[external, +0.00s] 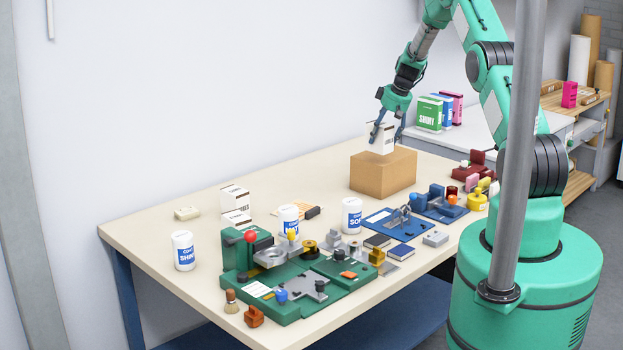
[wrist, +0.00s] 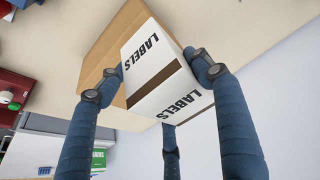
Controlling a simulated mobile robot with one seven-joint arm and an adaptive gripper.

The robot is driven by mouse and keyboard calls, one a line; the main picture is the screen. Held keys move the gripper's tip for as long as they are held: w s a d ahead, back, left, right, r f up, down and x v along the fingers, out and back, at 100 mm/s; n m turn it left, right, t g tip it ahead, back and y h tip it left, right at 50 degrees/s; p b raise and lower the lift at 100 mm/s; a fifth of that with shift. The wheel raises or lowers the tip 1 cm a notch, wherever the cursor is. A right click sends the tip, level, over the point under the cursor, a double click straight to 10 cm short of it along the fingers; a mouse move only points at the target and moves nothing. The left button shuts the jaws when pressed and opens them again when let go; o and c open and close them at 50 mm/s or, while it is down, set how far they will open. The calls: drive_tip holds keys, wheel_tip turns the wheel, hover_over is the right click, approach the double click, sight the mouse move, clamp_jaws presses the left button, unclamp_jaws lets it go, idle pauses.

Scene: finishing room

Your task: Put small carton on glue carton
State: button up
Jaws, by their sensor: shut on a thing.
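My gripper (external: 386,136) is shut on a small white carton (external: 383,143) with a dark stripe. In the wrist view the small carton (wrist: 160,60) reads "LABELS" and sits between the blue fingers of my gripper (wrist: 154,84). A larger plain brown carton (external: 380,177) stands on the table directly below it; it also shows in the wrist view (wrist: 106,50), partly hidden by the small carton. I cannot tell whether the small carton touches its top. No glue label is readable on any carton. Two similar white cartons (external: 235,197) are stacked at the table's left.
A green fixture (external: 305,285), white bottles (external: 184,251), blue trays (external: 388,223) and small tools fill the front of the table (external: 160,222). Coloured boxes (external: 429,114) stand on a side bench behind. The table left of the brown carton is mostly clear.

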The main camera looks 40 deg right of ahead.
drive_tip(key=shift+w+d+f+p, duration=0.1)
drive_tip(key=shift+w+d, duration=0.3)
drive_tip(key=shift+w, duration=0.25)
drive_tip(key=shift+w+d+f+p, duration=0.1)
drive_tip(key=shift+w+d, duration=0.25)
drive_tip(key=shift+w, duration=0.3)
drive_tip(key=shift+w+d+p, duration=0.1)
drive_tip(key=shift+w+d, duration=0.3)
drive_tip(key=shift+w, duration=0.25)
drive_tip(key=shift+f, duration=0.1)
drive_tip(key=shift+f+p, duration=0.3)
drive_tip(key=shift+f, duration=1.35)
drive_tip(key=shift+f, duration=0.2)
drive_tip(key=o, duration=1.3)
drive_tip(key=shift+o, duration=0.2)
drive_tip(key=shift+r, duration=0.15)
